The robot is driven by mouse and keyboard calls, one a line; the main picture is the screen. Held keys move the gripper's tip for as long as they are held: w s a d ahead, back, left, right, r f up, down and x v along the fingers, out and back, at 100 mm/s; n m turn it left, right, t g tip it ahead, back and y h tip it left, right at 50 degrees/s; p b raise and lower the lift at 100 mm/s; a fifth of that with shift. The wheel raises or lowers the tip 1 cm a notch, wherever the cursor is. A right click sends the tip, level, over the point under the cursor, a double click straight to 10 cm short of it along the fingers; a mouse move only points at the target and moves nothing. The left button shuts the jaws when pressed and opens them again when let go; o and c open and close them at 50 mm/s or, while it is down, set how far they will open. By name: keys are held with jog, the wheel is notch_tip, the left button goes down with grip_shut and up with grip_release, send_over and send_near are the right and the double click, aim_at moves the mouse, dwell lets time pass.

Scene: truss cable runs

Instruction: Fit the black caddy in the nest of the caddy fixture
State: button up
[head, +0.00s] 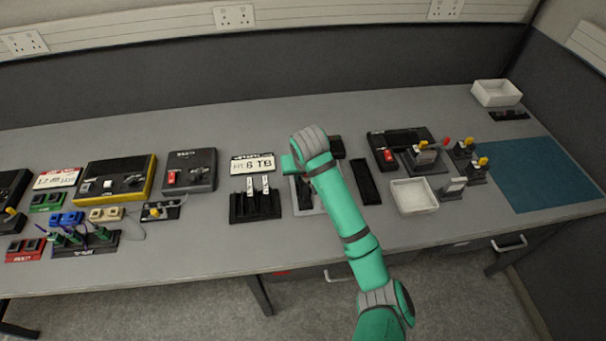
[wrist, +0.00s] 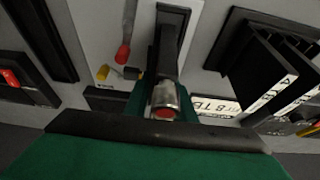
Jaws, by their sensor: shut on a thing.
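My gripper (wrist: 164,108) is low over the pale plate of the caddy fixture (head: 303,193), at its far end. In the wrist view it is shut on a dark narrow body, which I take to be the black caddy (wrist: 166,62). A grey metal cylinder with a red end (wrist: 165,100) shows close between the green fingers. Black framing, perhaps the nest (wrist: 172,18), lies on the pale plate (wrist: 205,25) beyond the held body. I cannot tell whether the caddy touches or sits in it. My arm and hand hide most of this in the head view.
A black rack with white labels (head: 255,205) stands close on the left. A long black tray (head: 365,182) and a white bin (head: 413,195) are on the right. A red-tipped lever (wrist: 123,53) stands beside the held body. The front bench strip is mostly clear.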

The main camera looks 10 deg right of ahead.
jog(key=o, duration=1.1)
jog(key=shift+a, duration=0.1)
jog(key=shift+o, duration=0.5)
jog(key=shift+o, duration=1)
jog(key=shift+r, duration=0.1)
jog(key=shift+r, duration=3.7)
jog(key=shift+a, duration=0.1)
